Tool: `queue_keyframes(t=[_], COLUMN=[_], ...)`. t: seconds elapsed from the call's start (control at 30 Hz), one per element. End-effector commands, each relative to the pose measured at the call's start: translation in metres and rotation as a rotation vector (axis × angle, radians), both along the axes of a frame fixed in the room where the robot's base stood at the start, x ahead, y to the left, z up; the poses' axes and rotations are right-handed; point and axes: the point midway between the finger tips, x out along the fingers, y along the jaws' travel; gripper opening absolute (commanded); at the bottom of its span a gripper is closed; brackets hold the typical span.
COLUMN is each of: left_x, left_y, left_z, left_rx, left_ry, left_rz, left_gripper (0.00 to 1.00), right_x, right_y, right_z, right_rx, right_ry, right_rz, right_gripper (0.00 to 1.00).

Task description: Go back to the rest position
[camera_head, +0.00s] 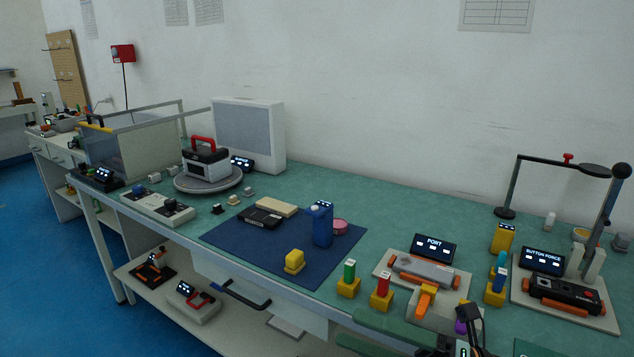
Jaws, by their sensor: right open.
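My right gripper (463,328) shows at the bottom edge, right of centre, in the head view. It is open and partly cut off by the frame. It is low over the near edge of the green bench (375,205), close to a grey holder (428,312) with an orange piece and a purple knob. I see nothing held between its fingers. My left gripper is not in view.
A blue mat (235,240) carries a blue bottle (322,225) and a yellow block (294,261). A PORT display (433,248) and a BUTTON FORCE display (542,261) stand at the right with test fixtures. A toolbox (206,160) sits on a round plate at the left.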

Motion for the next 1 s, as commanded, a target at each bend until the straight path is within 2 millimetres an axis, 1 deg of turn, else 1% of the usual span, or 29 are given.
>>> queue_keyframes(t=[0.03, 0.07, 0.1, 0.17, 0.2, 0.27, 0.3, 0.33, 0.37, 0.4, 0.43, 0.47, 0.5, 0.57, 0.6, 0.67, 0.7, 0.73, 0.8, 0.9, 1.0], left_x=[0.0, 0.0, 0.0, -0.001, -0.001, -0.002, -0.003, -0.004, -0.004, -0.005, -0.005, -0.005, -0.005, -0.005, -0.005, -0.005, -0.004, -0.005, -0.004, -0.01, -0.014], left_y=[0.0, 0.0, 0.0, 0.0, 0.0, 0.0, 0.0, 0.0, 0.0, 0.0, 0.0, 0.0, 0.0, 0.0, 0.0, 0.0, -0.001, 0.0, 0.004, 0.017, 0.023], left_z=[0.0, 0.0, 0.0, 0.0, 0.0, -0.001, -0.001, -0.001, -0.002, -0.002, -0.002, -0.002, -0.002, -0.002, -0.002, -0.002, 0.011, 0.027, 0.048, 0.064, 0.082], left_rx=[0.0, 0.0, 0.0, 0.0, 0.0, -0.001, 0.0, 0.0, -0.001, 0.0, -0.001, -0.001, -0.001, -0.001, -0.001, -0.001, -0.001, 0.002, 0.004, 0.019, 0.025], left_ry=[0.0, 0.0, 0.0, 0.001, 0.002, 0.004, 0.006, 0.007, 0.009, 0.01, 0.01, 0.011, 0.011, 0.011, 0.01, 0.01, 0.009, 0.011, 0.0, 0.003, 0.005], left_rz=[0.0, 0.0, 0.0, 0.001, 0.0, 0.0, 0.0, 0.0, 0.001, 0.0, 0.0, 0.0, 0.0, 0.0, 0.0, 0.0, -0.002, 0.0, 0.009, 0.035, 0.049], left_gripper=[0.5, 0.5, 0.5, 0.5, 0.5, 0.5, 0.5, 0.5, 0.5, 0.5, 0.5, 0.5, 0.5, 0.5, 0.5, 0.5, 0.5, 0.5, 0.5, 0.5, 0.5], right_x=[0.01, 0.018, 0.027, 0.04, 0.045, 0.047, 0.043, 0.038, 0.032, 0.02, 0.01, -0.001, -0.018, -0.045, -0.065, -0.097, -0.109, -0.105, -0.106, -0.109, -0.112], right_y=[-0.006, -0.011, -0.02, -0.035, -0.045, -0.06, -0.068, -0.073, -0.077, -0.081, -0.083, -0.084, -0.084, -0.082, -0.079, -0.073, -0.072, -0.076, -0.081, -0.088, -0.095], right_z=[-0.008, -0.013, -0.025, -0.051, -0.073, -0.114, -0.144, -0.166, -0.187, -0.215, -0.235, -0.253, -0.276, -0.308, -0.327, -0.352, -0.348, -0.33, -0.312, -0.291, -0.272], right_rx=[0.134, 0.208, 0.3, 0.428, 0.507, 0.614, 0.676, 0.716, 0.751, 0.791, 0.817, 0.841, 0.87, 0.902, 0.919, 0.942, 0.952, 0.954, 0.961, 0.972, 0.983], right_ry=[0.152, 0.24, 0.362, 0.555, 0.689, 0.897, 1.034, 1.131, 1.223, 1.342, 1.429, 1.513, 1.621, 1.777, 1.878, 2.028, 2.081, 2.059, 2.047, 2.034, 2.023], right_rz=[-0.075, -0.123, -0.189, -0.293, -0.365, -0.473, -0.546, -0.595, -0.643, -0.701, -0.743, -0.783, -0.832, -0.903, -0.948, -1.009, -1.032, -1.031, -1.04, -1.055, -1.068], right_gripper=[1.0, 1.0, 1.0, 1.0, 1.0, 1.0, 1.0, 1.0, 1.0, 1.0, 1.0, 1.0, 1.0, 1.0, 1.0, 1.0, 1.0, 1.0, 1.0, 1.0, 1.0])
